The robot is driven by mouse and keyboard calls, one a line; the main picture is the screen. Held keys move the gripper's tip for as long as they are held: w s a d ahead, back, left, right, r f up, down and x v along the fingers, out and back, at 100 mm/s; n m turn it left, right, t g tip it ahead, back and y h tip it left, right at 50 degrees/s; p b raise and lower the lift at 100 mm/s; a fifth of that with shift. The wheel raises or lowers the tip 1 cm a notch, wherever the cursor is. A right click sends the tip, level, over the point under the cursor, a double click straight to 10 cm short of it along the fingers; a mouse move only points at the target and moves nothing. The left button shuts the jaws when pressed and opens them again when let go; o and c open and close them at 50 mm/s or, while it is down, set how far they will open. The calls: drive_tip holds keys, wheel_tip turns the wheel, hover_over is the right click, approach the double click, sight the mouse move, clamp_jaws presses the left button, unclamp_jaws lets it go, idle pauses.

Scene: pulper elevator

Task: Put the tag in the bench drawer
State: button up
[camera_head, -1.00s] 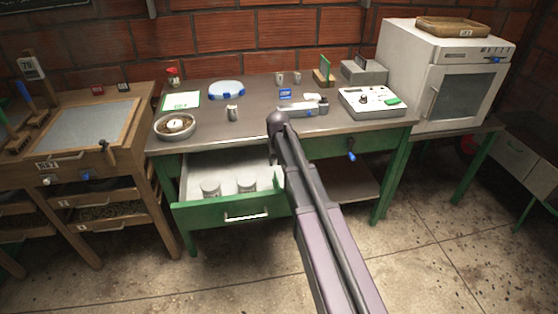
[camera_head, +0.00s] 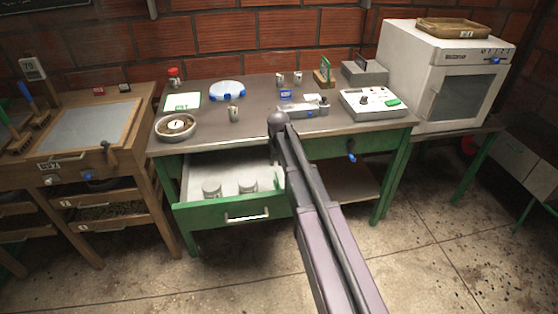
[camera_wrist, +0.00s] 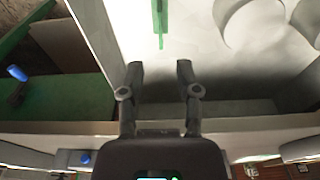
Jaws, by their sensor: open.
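The bench drawer (camera_head: 235,216) has a green front and a pale inside. It is pulled open at the left of the green bench. A thin green piece (camera_wrist: 160,22), which may be the tag, shows over the drawer's pale floor near its side wall; it also shows at the drawer's right side in the head view (camera_head: 278,179). I cannot tell whether it lies flat or stands. My gripper (camera_wrist: 158,68) is open with nothing between its fingers, and the green piece is apart from it, beyond the fingertips. In the head view my arm hides the gripper.
Two pale containers (camera_head: 212,189) (camera_head: 247,186) stand inside the drawer. A blue knob (camera_head: 351,157) sticks out at the right.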

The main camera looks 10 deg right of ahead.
drive_tip(key=s+g, duration=0.1)
drive_tip(key=s, duration=2.5)
drive_tip(key=shift+s+d, duration=0.4)
drive_tip(key=shift+d, duration=0.05)
drive_tip(key=shift+o, duration=0.2)
